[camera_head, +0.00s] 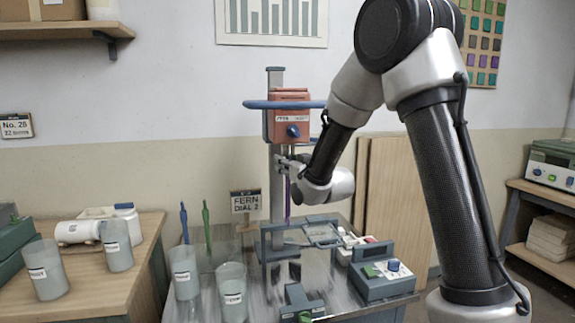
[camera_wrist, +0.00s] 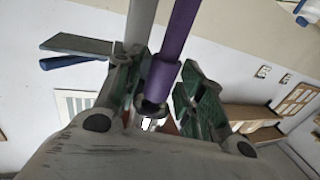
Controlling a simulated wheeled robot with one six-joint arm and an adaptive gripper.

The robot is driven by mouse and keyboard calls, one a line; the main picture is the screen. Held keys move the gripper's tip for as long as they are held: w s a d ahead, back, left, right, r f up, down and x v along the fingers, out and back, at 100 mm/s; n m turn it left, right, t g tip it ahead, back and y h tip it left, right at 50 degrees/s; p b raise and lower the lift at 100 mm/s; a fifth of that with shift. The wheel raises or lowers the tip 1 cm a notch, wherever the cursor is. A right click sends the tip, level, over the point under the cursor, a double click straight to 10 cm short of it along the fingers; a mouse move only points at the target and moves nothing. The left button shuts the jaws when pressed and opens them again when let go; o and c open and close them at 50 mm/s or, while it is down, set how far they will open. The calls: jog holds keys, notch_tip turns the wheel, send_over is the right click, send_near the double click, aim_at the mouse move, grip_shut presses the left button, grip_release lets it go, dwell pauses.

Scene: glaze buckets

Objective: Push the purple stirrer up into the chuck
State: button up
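The purple stirrer (camera_head: 288,195) stands upright below the orange mixer head (camera_head: 291,118) on its grey post. In the wrist view its purple shaft (camera_wrist: 183,30) runs down to a wider purple collar (camera_wrist: 163,72) with a dark round end beside it. My gripper (camera_head: 287,165) is at the stirrer's upper part, under the mixer head. In the wrist view the green-padded fingers of my gripper (camera_wrist: 160,98) lie on either side of the collar. A narrow gap seems to show at the right finger, so contact is unclear. The chuck is hard to make out.
Grey buckets (camera_head: 185,272) stand on the front left. A control box (camera_head: 383,272) and a frame (camera_head: 320,228) are close below my arm.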

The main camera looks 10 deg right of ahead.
jog(key=shift+d+r, duration=0.1)
jog(key=shift+r, duration=0.45)
jog(key=f+v, duration=0.1)
jog(key=v, duration=0.6)
jog(key=s+d+f+g+h, duration=0.1)
jog(key=s+d+f+g, duration=0.1)
jog(key=s+f+g, duration=0.4)
jog(key=s+d+f+g+h, duration=0.2)
jog(key=s+f+g, duration=0.1)
jog(key=f, duration=0.6)
jog(key=s+d+r+m+g, duration=0.1)
jog(key=s+d+r, duration=0.2)
jog(key=s, duration=0.6)
jog(key=s+d+r+m+g+h, duration=0.1)
jog(key=s+d+r, duration=0.2)
jog(key=s, duration=0.7)
jog(key=s+d+r+m+g, duration=0.1)
jog(key=s+d+r+g, duration=0.1)
jog(key=s+r, duration=0.4)
jog(key=s+d, duration=0.1)
jog(key=s, duration=0.2)
jog(key=shift+s+r+h, duration=0.15)
jog(key=shift+r+h, duration=0.1)
jog(key=shift+h, duration=0.05)
